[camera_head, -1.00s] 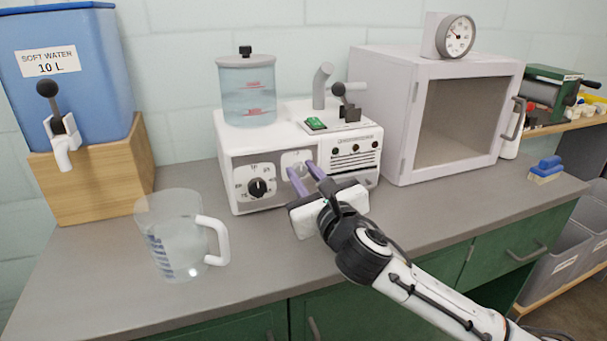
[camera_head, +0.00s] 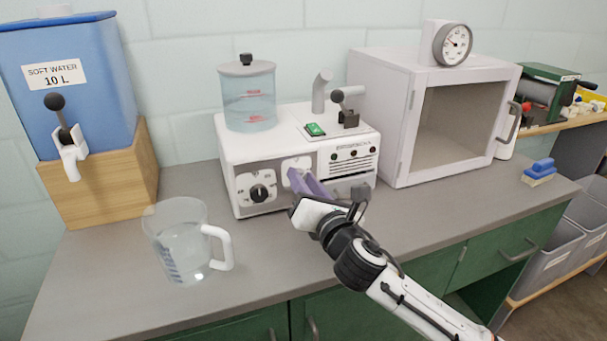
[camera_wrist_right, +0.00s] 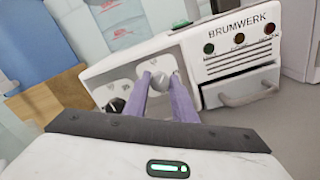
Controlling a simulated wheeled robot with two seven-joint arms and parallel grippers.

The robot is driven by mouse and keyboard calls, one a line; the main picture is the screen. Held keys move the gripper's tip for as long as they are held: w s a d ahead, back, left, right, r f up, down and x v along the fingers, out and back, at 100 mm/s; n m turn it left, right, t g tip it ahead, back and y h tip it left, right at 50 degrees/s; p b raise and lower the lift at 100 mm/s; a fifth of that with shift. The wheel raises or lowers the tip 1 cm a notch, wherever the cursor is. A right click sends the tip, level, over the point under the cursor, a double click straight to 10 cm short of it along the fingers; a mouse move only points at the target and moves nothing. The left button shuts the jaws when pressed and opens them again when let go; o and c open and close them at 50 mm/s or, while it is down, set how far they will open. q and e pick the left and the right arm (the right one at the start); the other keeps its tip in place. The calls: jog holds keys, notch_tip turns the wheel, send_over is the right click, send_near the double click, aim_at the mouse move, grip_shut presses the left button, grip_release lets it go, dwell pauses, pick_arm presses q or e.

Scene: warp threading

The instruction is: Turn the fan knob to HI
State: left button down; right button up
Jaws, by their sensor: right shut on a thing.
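The white machine (camera_head: 235,150) stands on the counter with a clear water tank on top. Its left dial has a black knob (camera_head: 258,192), which also shows in the right wrist view (camera_wrist_right: 115,105). The second dial (camera_head: 297,163) is mostly covered by my right gripper in the head view. In the right wrist view a light grey knob (camera_wrist_right: 161,82) sits on that dial, between the purple fingertips of my right gripper (camera_wrist_right: 160,80). The right gripper is shut on this knob and is rolled to a tilt. The dial's markings are too small to read. My left gripper is not in view.
A clear measuring jug (camera_head: 185,245) stands on the counter (camera_head: 110,290) to the left. A blue soft water tank (camera_head: 75,85) is behind it. A white cabinet (camera_head: 393,120) with a gauge stands right of the machine. A drawer handle (camera_wrist_right: 250,92) is near the fingers.

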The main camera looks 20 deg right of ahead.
jog(key=shift+f+m+p, duration=0.15)
jog(key=shift+m+p, duration=1)
jog(key=shift+m, duration=3.85)
jog(key=o, duration=1.1)
jog(key=shift+s, duration=0.1)
jog(key=s, duration=1)
jog(key=shift+s+d, duration=0.1)
jog(key=shift+d, duration=0.15)
